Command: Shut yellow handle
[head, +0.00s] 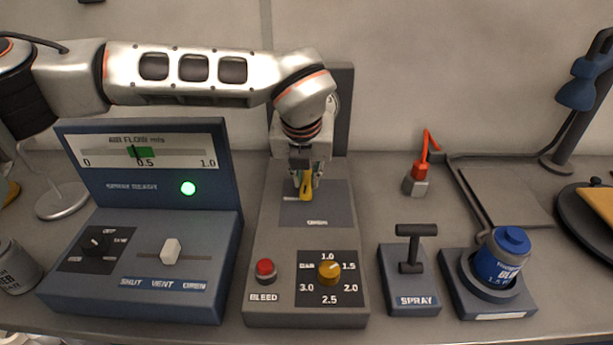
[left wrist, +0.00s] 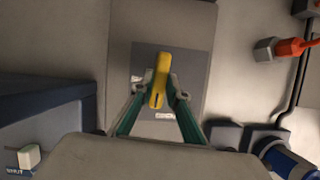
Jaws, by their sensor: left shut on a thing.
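The yellow handle (head: 306,190) sits on the dark plate of the grey middle console, above a label that seems to read OPEN. In the left wrist view the yellow handle (left wrist: 160,80) points roughly up and down the picture. My left gripper (head: 306,179) reaches down onto it from above. In the left wrist view my left gripper's fingertips (left wrist: 158,93) are on both sides of the handle, shut on it. Part of the handle is hidden by the fingers in the head view. My right gripper is not in view.
The grey console (head: 256,240) also carries a red BLEED button (head: 265,270) and a yellow dial (head: 329,272). A SPRAY lever (head: 412,250) and a blue canister (head: 502,257) stand right.

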